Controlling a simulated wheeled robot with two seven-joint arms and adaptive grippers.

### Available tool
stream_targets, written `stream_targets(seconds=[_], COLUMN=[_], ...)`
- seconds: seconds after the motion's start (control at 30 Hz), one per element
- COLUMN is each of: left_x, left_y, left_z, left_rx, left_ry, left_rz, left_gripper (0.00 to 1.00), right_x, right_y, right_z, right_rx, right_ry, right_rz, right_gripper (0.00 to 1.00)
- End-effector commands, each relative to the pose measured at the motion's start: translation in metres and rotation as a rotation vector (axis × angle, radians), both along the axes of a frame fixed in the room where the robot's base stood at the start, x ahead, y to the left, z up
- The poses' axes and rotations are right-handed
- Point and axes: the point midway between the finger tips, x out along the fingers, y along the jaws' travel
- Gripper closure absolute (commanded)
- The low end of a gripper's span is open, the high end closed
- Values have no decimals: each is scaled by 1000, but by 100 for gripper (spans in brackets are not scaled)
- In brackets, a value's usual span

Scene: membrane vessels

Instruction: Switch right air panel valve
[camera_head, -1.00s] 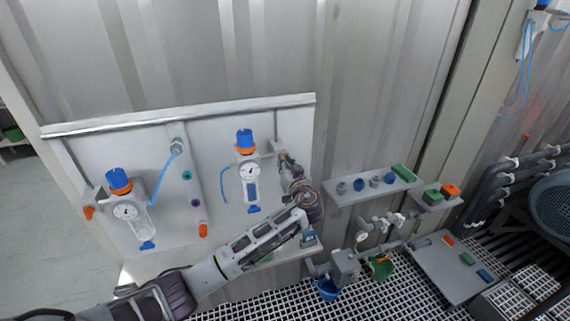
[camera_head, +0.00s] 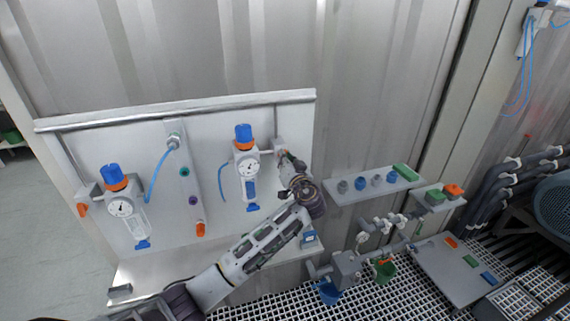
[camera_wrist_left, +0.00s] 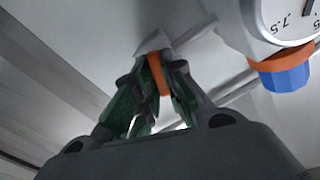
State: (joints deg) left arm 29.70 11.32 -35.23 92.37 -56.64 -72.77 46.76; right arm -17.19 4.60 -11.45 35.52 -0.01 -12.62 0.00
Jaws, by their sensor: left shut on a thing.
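The white air panel (camera_head: 222,140) carries two regulators with blue knobs and round gauges. The right regulator (camera_head: 246,165) has a pipe fitting (camera_head: 279,146) at its upper right. My left gripper (camera_head: 290,162) is at this fitting, at the panel's right edge. In the left wrist view, its green-padded fingers (camera_wrist_left: 158,92) are shut on the orange valve handle (camera_wrist_left: 158,74), in front of a pale fitting. The handle is mostly hidden by my gripper in the head view. The right regulator's gauge (camera_wrist_left: 284,18) and blue knob (camera_wrist_left: 287,78) show at the upper right there. My right gripper is not in view.
The left regulator (camera_head: 121,207) has its own orange valve handle (camera_head: 82,210). A grey shelf (camera_head: 346,194) with small blue and grey parts stands right of the panel. Pipework with a gauge (camera_head: 361,238) and buckets (camera_head: 329,293) sit below it, over a grated floor.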

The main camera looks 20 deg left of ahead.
Motion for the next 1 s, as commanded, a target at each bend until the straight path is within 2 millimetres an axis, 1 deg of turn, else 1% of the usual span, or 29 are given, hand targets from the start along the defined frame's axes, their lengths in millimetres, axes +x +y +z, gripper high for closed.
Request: stream_targets(seconds=[0.03,0.1,0.4,0.67,1.0], left_x=[0,0,0,0,0], left_y=[1,1,1,0,1], left_z=[-2,-2,0,0,1], left_rx=[15,38,159,293,509], left_ry=[10,26,108,200,347], left_rz=[1,2,1,2,3], left_gripper=[100,100,100,100,100], right_x=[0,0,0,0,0], right_y=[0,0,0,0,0], right_z=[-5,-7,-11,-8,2], right_rx=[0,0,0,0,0], right_ry=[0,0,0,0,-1], right_rz=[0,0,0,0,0], right_gripper=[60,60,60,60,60])
